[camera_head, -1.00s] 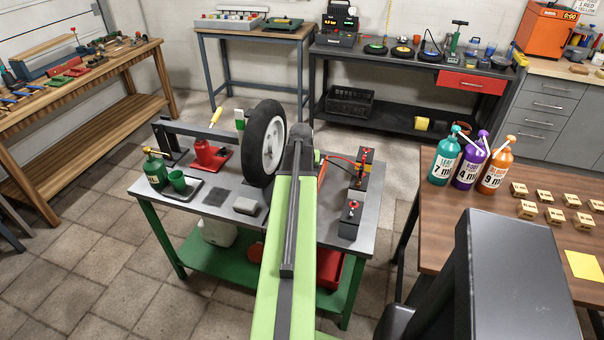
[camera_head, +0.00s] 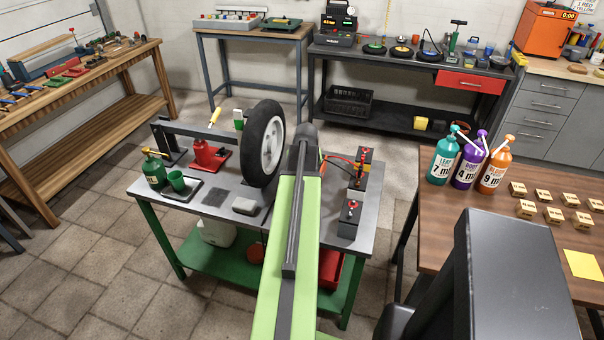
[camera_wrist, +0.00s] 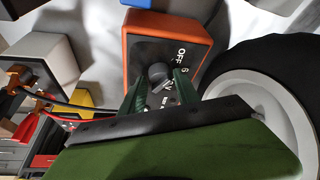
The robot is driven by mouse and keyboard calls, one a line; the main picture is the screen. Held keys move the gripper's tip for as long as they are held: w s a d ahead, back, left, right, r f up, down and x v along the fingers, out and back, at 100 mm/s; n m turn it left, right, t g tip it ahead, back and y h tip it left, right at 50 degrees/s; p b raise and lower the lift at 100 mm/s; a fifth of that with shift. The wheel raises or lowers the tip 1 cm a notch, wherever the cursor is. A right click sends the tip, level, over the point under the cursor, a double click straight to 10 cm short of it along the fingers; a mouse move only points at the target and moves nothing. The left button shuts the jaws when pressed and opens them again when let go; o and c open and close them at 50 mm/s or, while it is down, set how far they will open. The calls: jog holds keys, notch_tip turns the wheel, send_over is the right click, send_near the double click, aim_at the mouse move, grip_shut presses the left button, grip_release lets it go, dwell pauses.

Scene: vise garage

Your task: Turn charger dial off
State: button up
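The charger is an orange box with a dark face (camera_wrist: 197,47) in the wrist view, with "OFF" and other markings on it. Its round dark dial (camera_wrist: 158,73) has a pale pointer edge. My gripper (camera_wrist: 159,84) is open, with one green finger on each side of the dial. I cannot tell whether the fingers touch it. In the head view my arm covers the gripper and most of the charger; only a sliver of orange (camera_head: 323,166) shows beside the arm.
A wheel (camera_head: 265,144) stands close to the left of the arm on the grey bench (camera_head: 225,208); it also shows near the right finger in the wrist view (camera_wrist: 275,110). Boxes with red knobs (camera_head: 349,217) and a red cable stand to the right.

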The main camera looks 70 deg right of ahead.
jog(key=shift+o, duration=1.2)
jog(key=shift+r, duration=0.1)
jog(key=p+v, duration=1.6)
jog(key=v, duration=0.1)
jog(key=shift+s+r, duration=0.1)
jog(key=shift+r, duration=0.05)
